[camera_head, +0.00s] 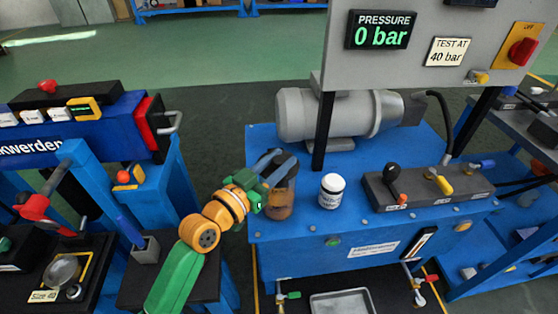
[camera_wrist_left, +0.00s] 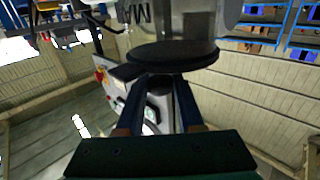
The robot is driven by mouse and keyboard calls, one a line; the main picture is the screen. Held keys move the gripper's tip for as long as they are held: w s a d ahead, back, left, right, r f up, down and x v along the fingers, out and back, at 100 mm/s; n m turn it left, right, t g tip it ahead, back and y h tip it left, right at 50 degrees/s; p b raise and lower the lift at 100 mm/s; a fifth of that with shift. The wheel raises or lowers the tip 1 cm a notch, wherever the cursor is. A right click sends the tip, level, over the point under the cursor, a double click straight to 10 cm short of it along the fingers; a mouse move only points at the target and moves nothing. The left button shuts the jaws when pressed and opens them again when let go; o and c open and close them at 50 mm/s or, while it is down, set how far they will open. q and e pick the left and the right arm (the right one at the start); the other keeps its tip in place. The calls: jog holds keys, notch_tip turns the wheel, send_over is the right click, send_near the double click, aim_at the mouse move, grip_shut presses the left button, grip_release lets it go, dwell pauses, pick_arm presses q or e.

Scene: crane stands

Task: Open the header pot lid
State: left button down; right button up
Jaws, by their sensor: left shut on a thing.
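The header pot (camera_head: 279,205) is a see-through cylinder with brown contents, standing at the left end of the blue bench. My left gripper (camera_head: 272,166) reaches it from the left, with its bluish fingers at the pot's top. In the left wrist view, the fingers (camera_wrist_left: 160,88) are shut on a small dark knob on the dark round lid (camera_wrist_left: 172,56). The clear pot wall (camera_wrist_left: 190,20) shows just beyond the lid. I cannot tell whether the lid touches the rim. My right gripper is not in view.
Behind are a grey motor (camera_head: 335,115) and a panel reading 0 bar. A valve block (camera_head: 425,186) is at right. A blue stand (camera_head: 85,135) is at left.

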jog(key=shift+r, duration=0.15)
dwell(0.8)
pick_arm(q)
jog(key=shift+r+p, duration=0.25)
jog(key=shift+p, duration=0.25)
jog(key=r+n+g+p, duration=0.1)
jog(key=p, duration=0.3)
jog(key=w+r+n+g+y+p, duration=0.1)
jog(key=p, duration=0.2)
jog(key=w+r+n+g+p, duration=0.1)
jog(key=p, duration=0.3)
jog(key=shift+a+r+p, duration=0.1)
jog(key=shift+a+p, duration=0.1)
jog(key=shift+p, duration=0.15)
jog(key=shift+w+a+r+n+g+y+p, duration=0.1)
jog(key=shift+w+n+g+y+p, duration=0.2)
jog(key=shift+w+n+g+p, duration=0.45)
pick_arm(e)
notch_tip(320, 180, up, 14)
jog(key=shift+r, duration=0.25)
pick_arm(q)
jog(key=shift+s, duration=0.2)
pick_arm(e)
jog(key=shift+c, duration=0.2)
